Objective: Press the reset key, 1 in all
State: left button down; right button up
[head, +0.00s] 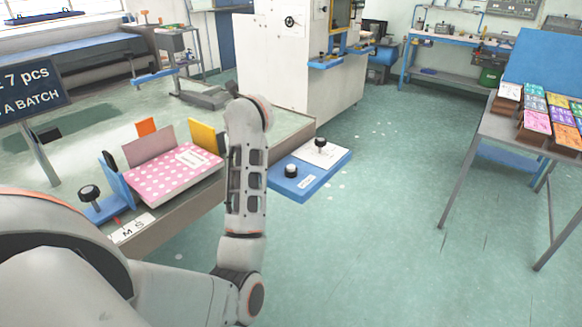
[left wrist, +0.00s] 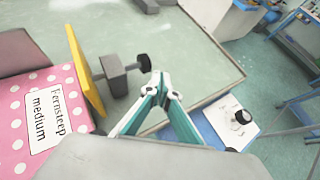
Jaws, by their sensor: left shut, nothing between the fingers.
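No key can be clearly read as "reset". A blue panel (head: 335,168) sticks out from the table's right edge, with a white plate and two black knobs. The back knob (head: 320,144) stands on the white plate, and the front knob (head: 291,170) sits on the blue part beside a small unreadable label. My left gripper (left wrist: 163,92) is shut and empty in the left wrist view, left of the panel's black knob (left wrist: 242,117). In the head view my left arm hides its fingers. My right gripper is in neither view.
A pink dotted pad (head: 172,180) labelled "Fernsteep medium" lies between a blue plate (head: 118,180) and a yellow plate (head: 206,137) on the table. A black knob on a grey block (left wrist: 114,76) stands by the yellow plate. A white machine (head: 275,60) is behind; open floor lies right.

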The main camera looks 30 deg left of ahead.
pick_arm(q)
jog(key=w+d+h, duration=0.2)
jog(key=d+h, duration=0.2)
jog(key=d, duration=0.2)
jog(key=w+d+t+h, duration=0.1)
jog(key=w+d+h, duration=0.2)
jog(key=d, duration=0.4)
jog(key=shift+w+f+h, duration=0.15)
jog(key=shift+w+h, duration=0.15)
jog(key=shift+h, duration=0.1)
jog(key=shift+a, duration=0.1)
